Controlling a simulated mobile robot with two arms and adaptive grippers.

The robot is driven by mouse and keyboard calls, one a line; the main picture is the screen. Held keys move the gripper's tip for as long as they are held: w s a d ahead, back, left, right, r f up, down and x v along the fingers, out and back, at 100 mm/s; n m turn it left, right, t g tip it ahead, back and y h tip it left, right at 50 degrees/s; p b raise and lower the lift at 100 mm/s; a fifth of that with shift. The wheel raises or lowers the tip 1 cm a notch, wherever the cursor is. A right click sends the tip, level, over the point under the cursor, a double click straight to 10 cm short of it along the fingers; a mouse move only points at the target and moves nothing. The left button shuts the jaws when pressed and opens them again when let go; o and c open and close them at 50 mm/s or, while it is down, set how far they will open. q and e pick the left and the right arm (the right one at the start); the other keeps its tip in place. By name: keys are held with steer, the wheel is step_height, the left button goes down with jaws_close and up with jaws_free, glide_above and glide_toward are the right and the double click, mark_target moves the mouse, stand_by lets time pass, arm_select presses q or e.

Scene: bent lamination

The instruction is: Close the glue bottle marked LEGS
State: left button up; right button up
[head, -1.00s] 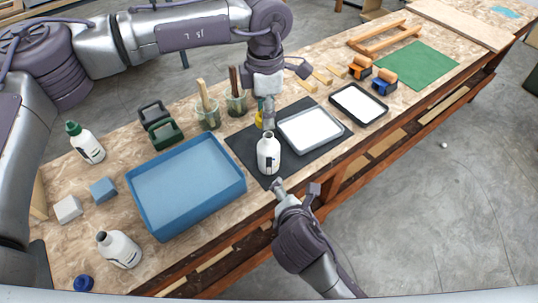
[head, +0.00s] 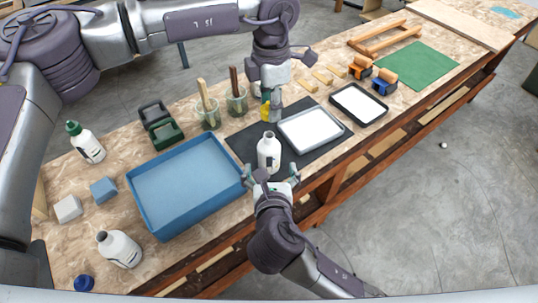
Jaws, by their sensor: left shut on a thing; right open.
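A white bottle (head: 268,155) with a bare, narrow neck stands upright on the black mat (head: 245,142), near the bench's front edge. I cannot read its label. My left gripper (head: 270,112) points down just behind and above the bottle, shut on a small yellow thing (head: 265,106), which looks like a cap and is mostly hidden by the fingers. My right gripper (head: 270,174) is open at the front edge, its fingers spread either side of the bottle's lower part. I cannot tell whether they touch it.
A blue tray (head: 145,212) is close on the left. A white-filled tray (head: 340,124) stands right of the bottle. Brush jars (head: 236,102) stand behind. A green-capped bottle (head: 87,146), an uncapped white bottle (head: 121,250) and a blue cap (head: 83,283) are at left.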

mark_target(269, 149)
steer(key=x, duration=1)
steer(key=shift+w+f, duration=0.1)
jaws_close()
arm_select(q)
steer(key=shift+f, duration=2.5)
steer(key=shift+f, duration=0.9)
steer(key=shift+f, duration=0.55)
